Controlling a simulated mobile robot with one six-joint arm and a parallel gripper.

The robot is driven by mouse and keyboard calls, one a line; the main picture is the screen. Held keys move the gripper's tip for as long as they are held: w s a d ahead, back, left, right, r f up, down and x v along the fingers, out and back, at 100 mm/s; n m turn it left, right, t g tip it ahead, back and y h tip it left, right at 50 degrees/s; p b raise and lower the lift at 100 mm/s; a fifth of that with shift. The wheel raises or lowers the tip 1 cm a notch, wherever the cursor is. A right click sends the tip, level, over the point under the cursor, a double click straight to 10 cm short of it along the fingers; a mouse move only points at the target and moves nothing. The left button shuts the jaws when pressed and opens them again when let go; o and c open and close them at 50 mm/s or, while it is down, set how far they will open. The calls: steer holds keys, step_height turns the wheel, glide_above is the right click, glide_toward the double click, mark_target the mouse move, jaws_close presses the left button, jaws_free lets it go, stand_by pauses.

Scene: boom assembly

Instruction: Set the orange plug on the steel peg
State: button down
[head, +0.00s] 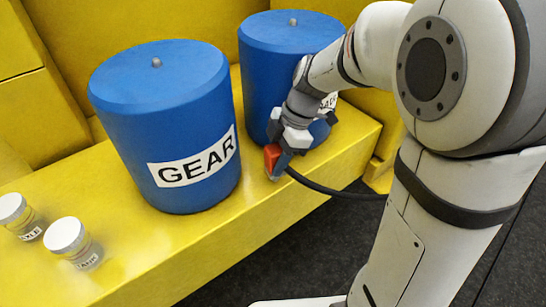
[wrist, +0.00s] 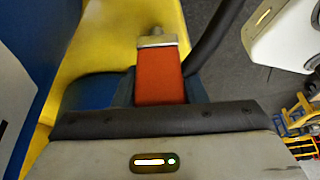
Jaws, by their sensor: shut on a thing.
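The orange plug (head: 271,157) is held in my gripper (head: 282,158), low in front of the right blue drum and close above the yellow ledge's front part. In the wrist view the plug (wrist: 159,82) sits between the two fingers of my gripper (wrist: 160,90), which are shut on it. A grey metal piece (wrist: 157,40) with a narrower end shows at the plug's far end. I cannot tell whether it is the plug's own tip or the steel peg. A black cable (head: 325,188) runs right from near the plug. No separate peg is clearly visible on the ledge.
Two blue drums stand on the yellow ledge (head: 150,245): the left one (head: 165,115) labelled GEAR, the right one (head: 262,75) partly behind my arm. Each has a small grey knob on top. Two white-capped jars (head: 66,236) stand at left. Dark floor lies beyond the ledge's front edge.

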steer(key=shift+w+f+b, duration=0.1)
steer(key=shift+f+b, duration=0.5)
steer(key=shift+b, duration=0.8)
stand_by(1.2)
steer(key=shift+f+b, duration=0.85)
steer(key=shift+b, duration=0.05)
stand_by(0.4)
steer(key=c, duration=0.8)
jaws_free()
steer(key=v, duration=0.7)
steer(key=shift+d+r, duration=0.1)
steer(key=shift+r, duration=0.15)
